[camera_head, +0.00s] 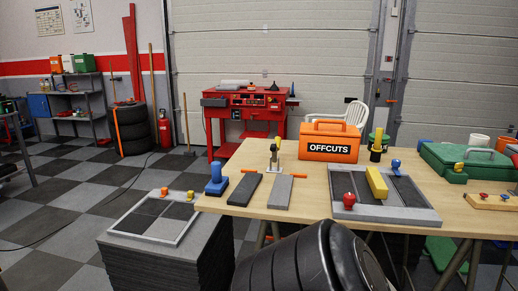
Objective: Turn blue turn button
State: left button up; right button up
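Several blue parts are in view, and I cannot tell for sure which one is the blue turn button. A round blue knob (395,164) stands at the back of a grey framed board (428,217) on the wooden table, behind a yellow block (376,183) and a red knob (349,199). A small blue piece (504,197) sits beside a small red one on a wooden block (488,205) at the right edge. A larger blue upright piece (216,181) stands at the table's left end. Neither of my grippers is in view.
An orange OFFCUTS box (329,141) and a green case (465,162) stand on the table (275,222). A framed panel (185,236) lies on a dark stack at lower left. A black ridged round shape fills the bottom middle.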

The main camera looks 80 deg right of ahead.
aim_at(396, 163)
jog(key=u, duration=0.1)
jog(key=k, duration=1.85)
jog(key=z, duration=1.35)
